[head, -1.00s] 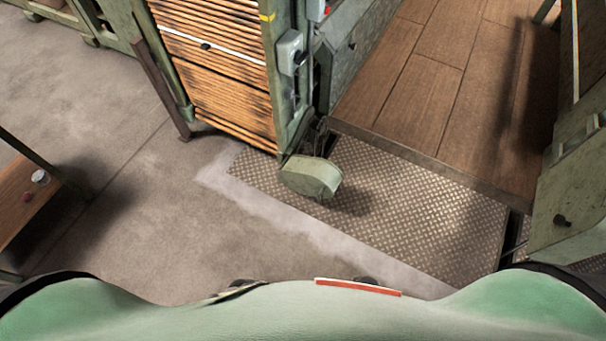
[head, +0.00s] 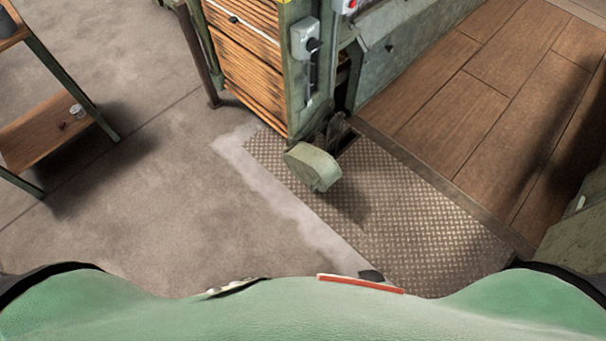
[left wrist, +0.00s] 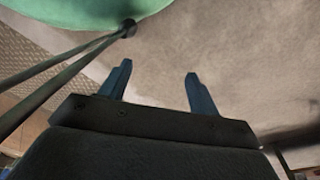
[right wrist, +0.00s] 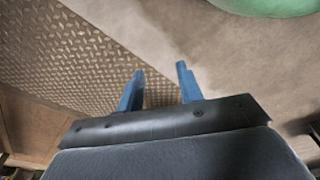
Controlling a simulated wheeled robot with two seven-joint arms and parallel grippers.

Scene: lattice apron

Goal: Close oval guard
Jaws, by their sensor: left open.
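The oval guard (head: 313,167) is a pale green, rounded cover low at the foot of a green machine post (head: 307,85). It stands out from the post over the tread plate, in front of a dark bracket (head: 333,132) and a dark opening. My left gripper (left wrist: 158,75) is open and empty over bare floor in the left wrist view. My right gripper (right wrist: 160,72) has its fingers apart with nothing between them, near the tread plate's edge. Neither gripper shows in the head view, and both are away from the guard.
The patterned tread plate (head: 420,235) lies in front of a raised wooden floor (head: 500,95). A slatted panel (head: 248,70) stands left of the post. A small wooden table (head: 45,135) is at the left. Grey concrete (head: 160,190) between is clear.

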